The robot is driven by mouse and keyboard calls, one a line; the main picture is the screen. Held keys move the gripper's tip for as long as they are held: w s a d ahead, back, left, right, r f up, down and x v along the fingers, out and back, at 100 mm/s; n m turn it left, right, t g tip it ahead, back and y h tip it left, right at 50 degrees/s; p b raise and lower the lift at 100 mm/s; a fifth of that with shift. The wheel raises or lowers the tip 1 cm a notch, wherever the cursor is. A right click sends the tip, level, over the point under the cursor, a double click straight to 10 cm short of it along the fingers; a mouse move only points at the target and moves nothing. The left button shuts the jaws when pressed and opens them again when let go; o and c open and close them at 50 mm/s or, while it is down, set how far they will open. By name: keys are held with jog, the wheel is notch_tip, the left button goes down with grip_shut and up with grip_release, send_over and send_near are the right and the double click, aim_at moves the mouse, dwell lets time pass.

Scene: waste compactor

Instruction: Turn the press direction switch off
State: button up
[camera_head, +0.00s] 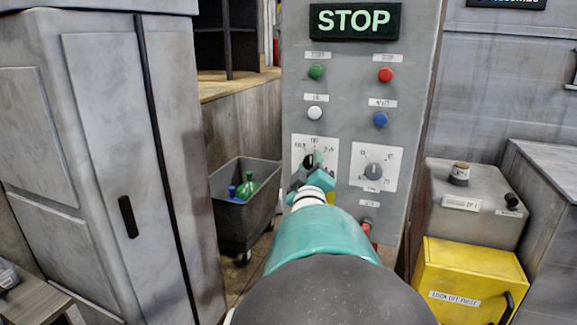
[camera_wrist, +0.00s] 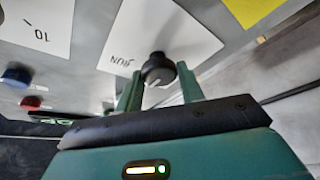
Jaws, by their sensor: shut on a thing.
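The black rotary knob (camera_head: 309,161) on the left white plate of the grey control panel is the one at my gripper; I take it as the press direction switch. Its plate has small labels around the knob, too small to read surely. My gripper (camera_head: 317,172) reaches up to it, and the arm hides the plate's lower part. In the wrist view the knob (camera_wrist: 158,69) with a white pointer line sits between the two teal fingers of my gripper (camera_wrist: 160,88), which is shut on it. The plate (camera_wrist: 180,30) appears there tilted and upside down.
A second dial (camera_head: 374,171) is close on the right. Green (camera_head: 316,71), red (camera_head: 386,75), white (camera_head: 314,113) and blue (camera_head: 380,120) buttons sit above, under a lit STOP sign (camera_head: 355,21). A grey cabinet (camera_head: 105,150), a bin (camera_head: 246,210) and a yellow box (camera_head: 470,280) flank the panel.

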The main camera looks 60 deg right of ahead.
jog(key=shift+n, duration=0.3)
jog(key=o, duration=1)
jog(key=shift+d, duration=0.1)
jog(key=shift+f, duration=0.1)
